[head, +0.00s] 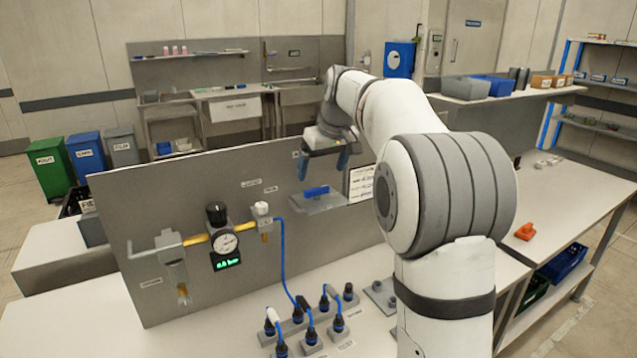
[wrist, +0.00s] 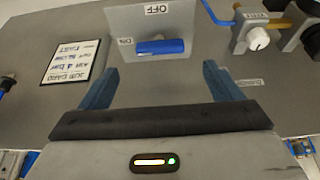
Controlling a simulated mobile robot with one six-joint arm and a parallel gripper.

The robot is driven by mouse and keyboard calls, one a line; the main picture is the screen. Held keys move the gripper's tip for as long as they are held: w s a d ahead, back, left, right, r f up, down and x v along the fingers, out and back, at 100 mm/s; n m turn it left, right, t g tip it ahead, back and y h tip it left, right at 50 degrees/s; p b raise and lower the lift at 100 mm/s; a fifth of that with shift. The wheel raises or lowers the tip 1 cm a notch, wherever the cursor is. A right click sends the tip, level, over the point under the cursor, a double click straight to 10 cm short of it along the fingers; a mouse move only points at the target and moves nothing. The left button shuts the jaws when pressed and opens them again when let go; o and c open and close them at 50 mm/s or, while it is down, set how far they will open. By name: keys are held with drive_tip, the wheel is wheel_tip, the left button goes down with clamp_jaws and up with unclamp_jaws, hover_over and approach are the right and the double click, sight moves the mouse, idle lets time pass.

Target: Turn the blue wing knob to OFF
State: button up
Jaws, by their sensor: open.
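The blue wing knob (head: 316,191) sits on a grey plate (head: 325,206) on the upright metal panel. In the wrist view, the knob (wrist: 160,46) lies level across the picture, its left end toward the ON label (wrist: 126,41). The OFF label (wrist: 157,9) is above it, upside down in that view. My gripper (head: 322,172) is open, its blue fingers apart and empty. In the wrist view my gripper's fingers (wrist: 160,70) stand wide to either side below the knob, not touching it.
A gauge (head: 224,242), a white round knob (head: 262,209) and a blue hose (head: 283,265) are on the panel left of the blue knob. A printed card (wrist: 72,61) is beside its plate. Plugged sockets (head: 310,325) stand on the bench below.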

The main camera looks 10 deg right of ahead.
sight(317, 188)
drive_tip(key=x, duration=0.6)
drive_tip(key=shift+f, duration=0.2)
drive_tip(key=c, duration=1)
